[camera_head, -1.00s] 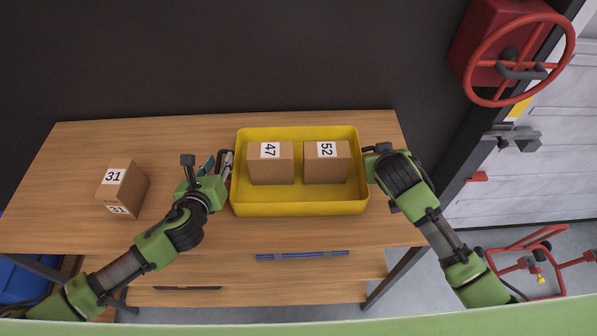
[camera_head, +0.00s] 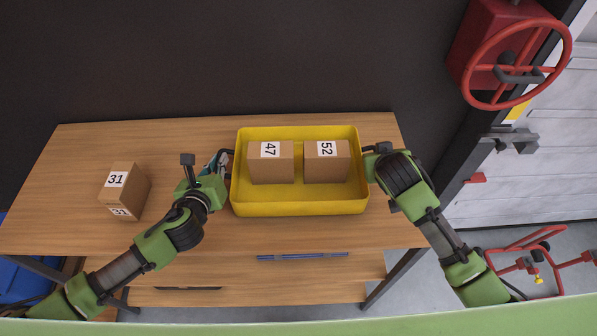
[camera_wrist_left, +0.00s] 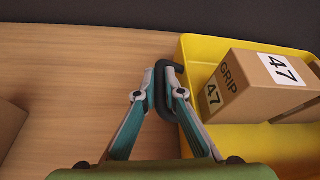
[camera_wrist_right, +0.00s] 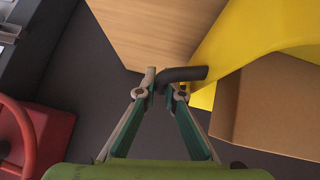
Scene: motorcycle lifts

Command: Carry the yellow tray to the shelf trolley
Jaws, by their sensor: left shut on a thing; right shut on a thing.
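The yellow tray (camera_head: 300,208) is on the wooden workbench, with a brown box marked 47 (camera_head: 271,168) and a brown box marked 52 (camera_head: 326,168) inside it. My left gripper (camera_head: 225,160) is at the tray's left side; in the left wrist view my left gripper (camera_wrist_left: 164,85) is shut on the tray's dark handle (camera_wrist_left: 170,66). My right gripper (camera_head: 372,158) is at the tray's right side; in the right wrist view my right gripper (camera_wrist_right: 162,86) is shut on the other dark handle (camera_wrist_right: 186,73). The shelf trolley cannot be made out.
A brown box marked 31 (camera_head: 125,190) stands on the workbench (camera_head: 75,170) left of my left arm. A blue strip (camera_head: 302,255) shows at the bench front. A red handwheel (camera_head: 518,60) and a grey door (camera_head: 560,130) are at the right. A dark wall stands behind.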

